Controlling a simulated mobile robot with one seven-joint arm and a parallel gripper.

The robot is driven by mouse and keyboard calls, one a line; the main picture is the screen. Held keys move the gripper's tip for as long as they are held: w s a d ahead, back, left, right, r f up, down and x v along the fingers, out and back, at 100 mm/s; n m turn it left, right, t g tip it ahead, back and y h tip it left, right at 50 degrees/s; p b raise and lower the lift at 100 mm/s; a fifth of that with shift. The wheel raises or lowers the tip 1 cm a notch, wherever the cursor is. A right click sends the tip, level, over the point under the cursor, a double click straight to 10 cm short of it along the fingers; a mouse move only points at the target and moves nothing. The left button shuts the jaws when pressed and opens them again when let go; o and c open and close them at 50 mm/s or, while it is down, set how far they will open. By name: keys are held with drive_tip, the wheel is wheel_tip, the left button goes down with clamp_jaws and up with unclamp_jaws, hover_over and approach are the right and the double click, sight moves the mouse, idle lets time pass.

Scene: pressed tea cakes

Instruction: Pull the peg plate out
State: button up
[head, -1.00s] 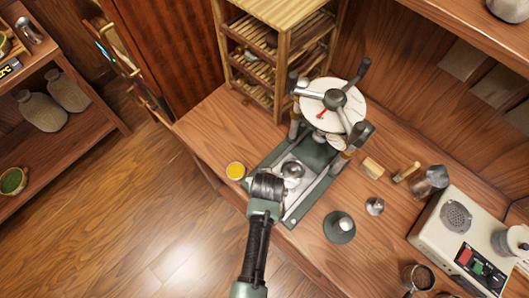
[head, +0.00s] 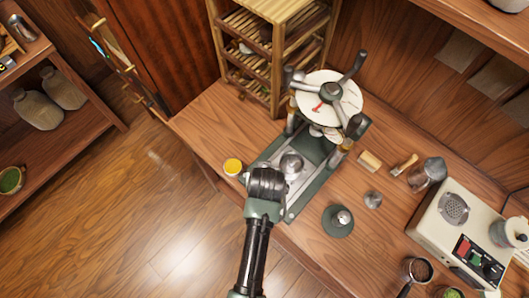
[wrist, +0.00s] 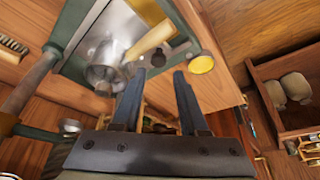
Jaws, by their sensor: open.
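The press stands on the wooden counter, with a green base (head: 308,197), a white dial (head: 345,96) and dark handles. A silvery plate (head: 311,168) with a round metal piece (head: 291,164) lies on the base. I cannot tell for sure which part is the peg plate. My gripper (wrist: 160,75) is open and empty, at the near left end of the base. My wrist hides the fingertips in the head view.
A yellow-topped jar (head: 233,167) stands left of my gripper, close to the counter's edge. A slatted rack (head: 250,55) stands behind. Right of the press are a green-based stand (head: 338,223), a small metal cup (head: 373,200), a wooden block (head: 369,161) and a beige machine (head: 450,225).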

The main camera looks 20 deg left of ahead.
drive_tip(key=v, duration=0.7)
drive_tip(key=shift+r+b, duration=0.4)
drive_tip(key=shift+b, duration=0.05)
drive_tip(key=shift+s, duration=0.15)
